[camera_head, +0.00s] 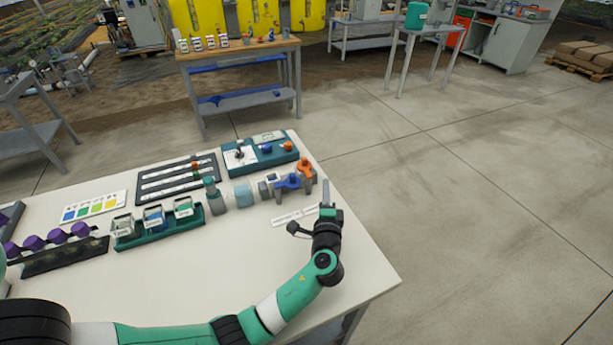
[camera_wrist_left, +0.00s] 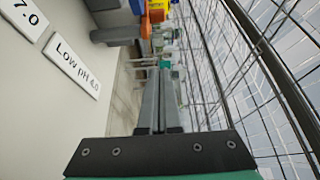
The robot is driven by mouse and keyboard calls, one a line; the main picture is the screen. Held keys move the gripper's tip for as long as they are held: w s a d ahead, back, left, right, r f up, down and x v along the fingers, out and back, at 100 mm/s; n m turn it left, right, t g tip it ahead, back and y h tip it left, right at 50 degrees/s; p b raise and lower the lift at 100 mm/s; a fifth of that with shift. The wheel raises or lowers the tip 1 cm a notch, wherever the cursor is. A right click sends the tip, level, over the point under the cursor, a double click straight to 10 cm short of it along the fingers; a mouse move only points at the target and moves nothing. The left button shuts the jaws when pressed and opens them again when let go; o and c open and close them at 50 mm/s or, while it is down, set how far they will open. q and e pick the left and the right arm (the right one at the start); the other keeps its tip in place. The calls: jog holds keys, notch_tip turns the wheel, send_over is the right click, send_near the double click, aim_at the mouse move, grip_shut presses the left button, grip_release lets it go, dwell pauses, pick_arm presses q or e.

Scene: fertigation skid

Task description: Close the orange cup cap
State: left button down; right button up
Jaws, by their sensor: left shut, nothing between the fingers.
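The orange cup cap (camera_head: 305,167) sits on a small grey holder near the table's right edge, beside a blue cap (camera_head: 287,182). Whether the orange cap is open or shut is too small to tell. An orange part also shows at the top of the left wrist view (camera_wrist_left: 130,24), cut off by its edge. My left gripper (camera_head: 327,211) is in front of the orange cap, just to its right, apart from it. Its fingers (camera_wrist_left: 158,75) are shut together and empty. My right gripper is not in view.
A white label strip (camera_head: 295,215) lies just left of my gripper. Clear cups (camera_head: 243,194) stand left of the blue cap. A teal control box (camera_head: 262,157) with knobs is behind. A teal tray (camera_head: 160,232) holds small containers. The table's front right is clear.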

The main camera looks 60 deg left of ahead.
aim_at(308, 169)
pick_arm(q)
jog(key=shift+a+r, duration=0.2)
jog(key=shift+a, duration=0.1)
jog(key=b+x, duration=0.4)
jog(key=x, duration=0.6)
jog(key=shift+f+b, duration=0.1)
jog(key=shift+b, duration=0.3)
jog(key=s, duration=0.1)
jog(key=s+p, duration=0.1)
jog(key=s, duration=0.1)
jog(key=shift+s+a, duration=0.1)
jog(key=shift+a, duration=0.2)
jog(key=shift+s, duration=0.4)
jog(key=shift+s+a+r+p, duration=0.2)
jog(key=shift+s+r+p, duration=0.15)
jog(key=shift+s+p, duration=0.35)
jog(key=shift+w+f, duration=0.15)
jog(key=shift+w, duration=0.1)
